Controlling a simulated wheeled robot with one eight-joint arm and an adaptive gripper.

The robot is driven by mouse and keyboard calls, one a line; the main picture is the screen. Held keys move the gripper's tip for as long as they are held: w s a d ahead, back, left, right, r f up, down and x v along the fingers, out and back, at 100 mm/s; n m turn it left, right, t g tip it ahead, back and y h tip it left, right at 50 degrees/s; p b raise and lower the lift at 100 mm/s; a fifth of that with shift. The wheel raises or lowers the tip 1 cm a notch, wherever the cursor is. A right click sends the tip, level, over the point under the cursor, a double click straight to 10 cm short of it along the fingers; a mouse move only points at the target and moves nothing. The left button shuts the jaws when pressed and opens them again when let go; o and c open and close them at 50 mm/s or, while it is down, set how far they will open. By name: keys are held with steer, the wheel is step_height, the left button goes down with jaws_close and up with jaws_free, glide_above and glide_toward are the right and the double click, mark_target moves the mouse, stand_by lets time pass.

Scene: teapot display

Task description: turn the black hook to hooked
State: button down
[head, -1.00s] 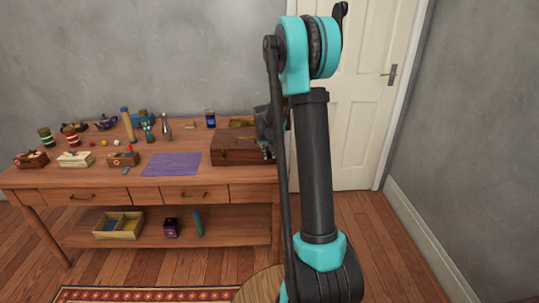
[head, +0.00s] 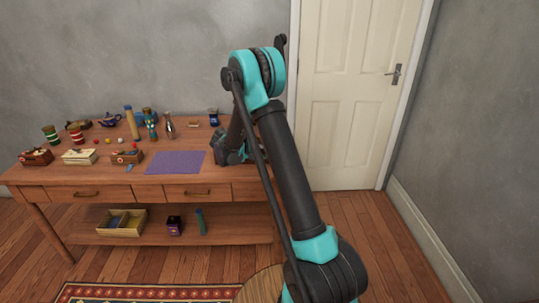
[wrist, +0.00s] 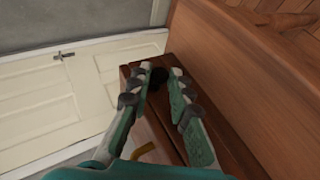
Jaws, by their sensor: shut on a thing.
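In the wrist view, my gripper (wrist: 160,74) has its two grey-padded fingers on either side of a small dark thing, the black hook (wrist: 157,80). The fingertips are closed on it, and the hook's exact angle is too dark and small to tell. Behind it is dark brown wood (wrist: 181,146), which looks like part of the wooden box. In the head view, my gripper (head: 224,150) is at the right end of the table, low over its top. My arm hides most or all of the box and the hook there.
The wooden table (head: 110,176) holds a purple mat (head: 175,162) left of my gripper, with small boxes, cups, bottles and a blue teapot (head: 109,120) farther left. A white door (head: 345,90) stands behind at the right. Floor right of the table is clear.

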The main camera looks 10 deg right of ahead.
steer(key=shift+a+f+n+h, duration=0.2)
steer(key=shift+n+h, duration=0.1)
steer(key=shift+h, duration=0.6)
steer(key=c, duration=1.4)
jaws_free()
steer(key=v, duration=1.2)
steer(key=shift+f, duration=0.1)
